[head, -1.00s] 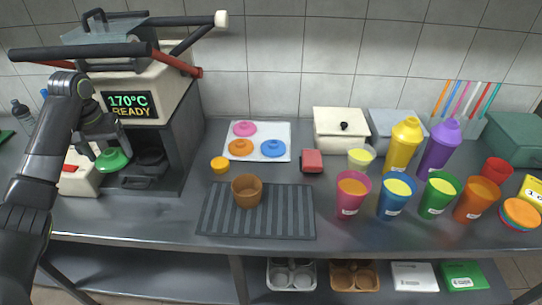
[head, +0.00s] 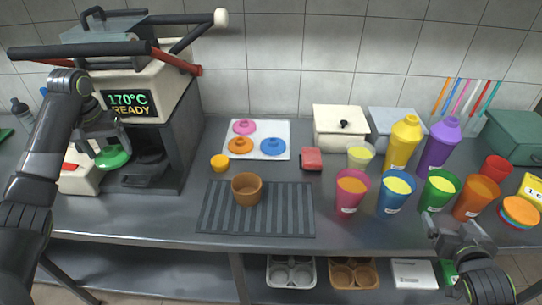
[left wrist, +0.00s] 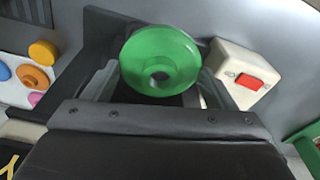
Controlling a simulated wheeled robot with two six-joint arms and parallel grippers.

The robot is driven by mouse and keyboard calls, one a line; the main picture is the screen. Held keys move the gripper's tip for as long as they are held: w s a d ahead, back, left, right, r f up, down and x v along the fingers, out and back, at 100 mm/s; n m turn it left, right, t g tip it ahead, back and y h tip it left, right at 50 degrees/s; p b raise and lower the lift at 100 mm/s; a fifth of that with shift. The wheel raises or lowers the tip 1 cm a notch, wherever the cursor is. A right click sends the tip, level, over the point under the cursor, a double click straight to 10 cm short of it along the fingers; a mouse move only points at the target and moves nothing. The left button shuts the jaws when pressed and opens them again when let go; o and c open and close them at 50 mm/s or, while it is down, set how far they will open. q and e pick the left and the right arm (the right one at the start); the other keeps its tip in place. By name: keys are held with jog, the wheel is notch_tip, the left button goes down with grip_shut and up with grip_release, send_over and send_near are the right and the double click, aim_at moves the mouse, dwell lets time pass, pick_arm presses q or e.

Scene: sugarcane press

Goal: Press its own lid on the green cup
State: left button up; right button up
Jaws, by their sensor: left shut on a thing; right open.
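The green lid (head: 113,158) is round with a central knob and is held by my left gripper (head: 108,150) at the far left, in front of the press. In the left wrist view the green lid (left wrist: 160,58) sits between the two fingers. The green cup (head: 438,192) stands upright on the counter at the right, without a lid, with pale yellow-green contents. My right gripper (head: 448,228) is open and empty at the counter's front edge, just in front of the green cup. Whether it touches the cup is unclear.
Blue (head: 396,194), pink (head: 350,194) and orange (head: 476,198) cups stand close beside the green cup. A white tray (head: 258,127) holds pink, orange and blue lids. A brown cup (head: 247,190) stands on a ribbed mat (head: 290,218). The press (head: 170,130) stands at left.

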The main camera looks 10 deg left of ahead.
aim_at(441, 200)
jog(key=shift+w+d+r, duration=0.1)
jog(key=shift+w+r, duration=0.35)
jog(key=shift+r, duration=0.05)
jog(key=shift+x, duration=3.4)
jog(key=shift+r, duration=0.1)
jog(key=shift+p+x, duration=0.5)
jog(key=shift+x, duration=2.15)
jog(key=shift+c, duration=0.4)
jog(key=c, duration=1.2)
